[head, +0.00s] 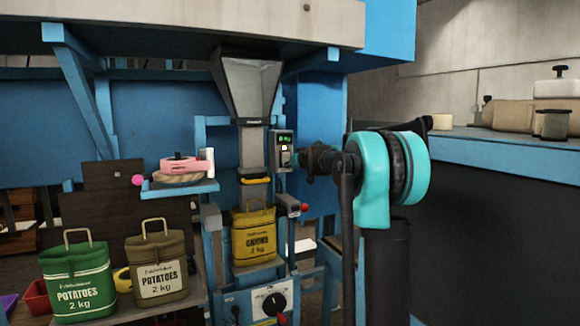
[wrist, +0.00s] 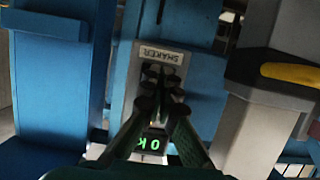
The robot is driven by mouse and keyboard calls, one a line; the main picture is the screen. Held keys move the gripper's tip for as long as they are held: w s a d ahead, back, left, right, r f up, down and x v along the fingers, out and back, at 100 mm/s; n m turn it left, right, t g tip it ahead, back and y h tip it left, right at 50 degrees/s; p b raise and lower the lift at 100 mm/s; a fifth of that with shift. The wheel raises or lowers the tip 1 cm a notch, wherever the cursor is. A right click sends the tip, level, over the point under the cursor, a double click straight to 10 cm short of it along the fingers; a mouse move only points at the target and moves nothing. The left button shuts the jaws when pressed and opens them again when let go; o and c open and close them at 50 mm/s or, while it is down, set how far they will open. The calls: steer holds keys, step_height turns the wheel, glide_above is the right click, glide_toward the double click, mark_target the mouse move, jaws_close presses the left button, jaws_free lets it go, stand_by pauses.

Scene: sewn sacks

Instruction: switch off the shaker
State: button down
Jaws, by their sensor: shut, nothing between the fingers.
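The shaker's control box (head: 283,150) is a grey box on the blue frame beside the hopper spout, with a lit green display (head: 285,139) and a pale switch area below it. In the wrist view the box appears upside down, with a SHAKER label (wrist: 161,57) above my fingertips and a green display (wrist: 152,145) behind my fingers. My gripper (wrist: 161,73) is shut and empty, its fingertips in front of the box just by the label. They hide the switch there, so I cannot tell its position or any contact. In the head view my gripper (head: 303,158) is right beside the box.
A yellow sack (head: 253,237) hangs under the grey hopper (head: 246,85). A red-tipped lever (head: 293,206) and a black dial (head: 272,303) are lower down. Green (head: 75,277) and brown (head: 156,266) potato sacks stand left. A shelf (head: 180,187) holds a pink-topped item.

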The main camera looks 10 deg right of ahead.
steer(key=shift+w, duration=0.15)
steer(key=shift+r, duration=0.7)
